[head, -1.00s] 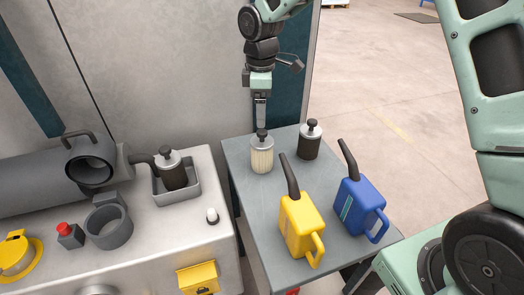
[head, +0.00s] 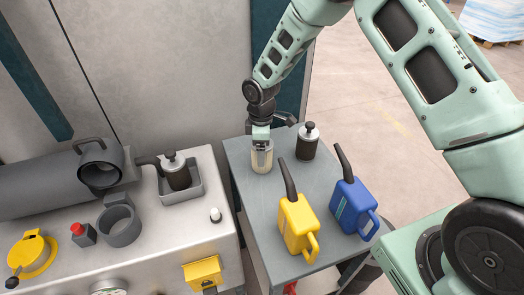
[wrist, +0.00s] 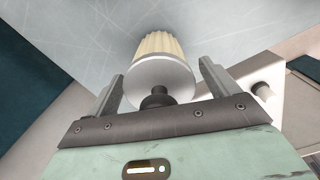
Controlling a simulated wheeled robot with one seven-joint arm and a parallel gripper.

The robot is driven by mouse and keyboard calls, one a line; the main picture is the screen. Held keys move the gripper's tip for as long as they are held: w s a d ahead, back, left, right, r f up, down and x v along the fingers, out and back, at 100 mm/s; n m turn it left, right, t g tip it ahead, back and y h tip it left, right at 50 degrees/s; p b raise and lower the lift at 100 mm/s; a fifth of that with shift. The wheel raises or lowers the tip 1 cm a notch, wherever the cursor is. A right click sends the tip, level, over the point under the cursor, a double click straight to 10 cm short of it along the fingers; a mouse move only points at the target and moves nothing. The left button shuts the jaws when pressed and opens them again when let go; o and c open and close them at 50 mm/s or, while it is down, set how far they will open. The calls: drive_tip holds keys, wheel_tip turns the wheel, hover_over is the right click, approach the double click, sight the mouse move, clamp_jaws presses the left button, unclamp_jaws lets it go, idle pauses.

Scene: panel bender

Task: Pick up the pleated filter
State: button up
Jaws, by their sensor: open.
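The pleated filter (head: 262,162) stands upright at the back left of the grey side table (head: 318,181). It has a cream pleated body, a pale cap and a dark knob on top. In the wrist view the pleated filter (wrist: 160,65) lies between the two fingers, with its knob towards the palm. My gripper (head: 262,160) comes down over it from above, with the fingers at its sides. In the wrist view my gripper (wrist: 164,75) is open, with a gap visible on the right side. In the head view the gripper hides the filter's top.
A dark filter (head: 307,142) stands close to the right. A yellow can (head: 297,226) and a blue can (head: 352,208) stand in front. To the left, another dark filter (head: 177,173) sits in a grey tray (head: 196,192) on the machine.

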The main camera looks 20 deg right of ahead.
drive_tip(key=shift+f, duration=0.2)
drive_tip(key=c, duration=1.2)
wheel_tip(320, 180, up, 10)
drive_tip(key=b, duration=0.3)
drive_tip(key=shift+b, duration=0.3)
drive_tip(key=shift+r, duration=0.15)
